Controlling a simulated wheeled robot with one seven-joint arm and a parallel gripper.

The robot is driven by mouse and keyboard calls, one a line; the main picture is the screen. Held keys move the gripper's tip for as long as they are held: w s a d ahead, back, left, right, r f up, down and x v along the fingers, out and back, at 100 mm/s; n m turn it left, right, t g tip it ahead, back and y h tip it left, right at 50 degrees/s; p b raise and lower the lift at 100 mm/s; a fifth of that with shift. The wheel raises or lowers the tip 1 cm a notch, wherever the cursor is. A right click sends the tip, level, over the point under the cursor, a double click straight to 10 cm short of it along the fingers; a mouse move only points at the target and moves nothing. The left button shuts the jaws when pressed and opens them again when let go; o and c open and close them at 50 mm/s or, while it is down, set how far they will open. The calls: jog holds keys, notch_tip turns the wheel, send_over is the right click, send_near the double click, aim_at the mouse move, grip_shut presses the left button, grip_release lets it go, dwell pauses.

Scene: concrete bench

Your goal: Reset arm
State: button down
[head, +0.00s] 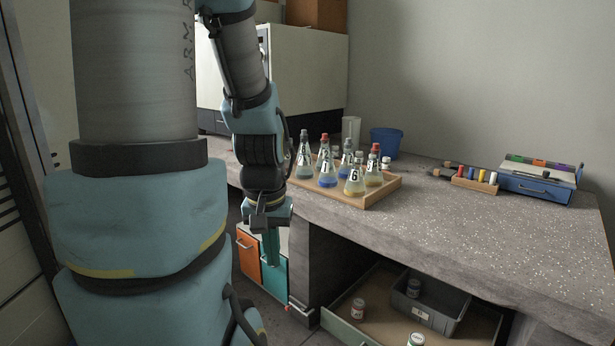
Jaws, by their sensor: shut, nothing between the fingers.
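My gripper (272,258) hangs pointing down in front of the bench's left side, before the orange and teal cabinet fronts. It is shut and nothing shows between its fingers. My arm comes down from the top of the view above it, and a large part of my arm covers the left side. The concrete bench (480,235) runs from the middle to the right edge. The gripper is left of the wooden tray (385,190) on the bench and apart from it.
The tray holds several numbered flasks (327,178). A blue bucket (385,142) stands behind it. A marker rack (474,182) and a blue case (535,187) sit at right. An open drawer (345,330) below holds a grey bin (425,312) and jars. The bench's front right is clear.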

notch_tip(320, 180, up, 14)
jog(key=p, duration=1.1)
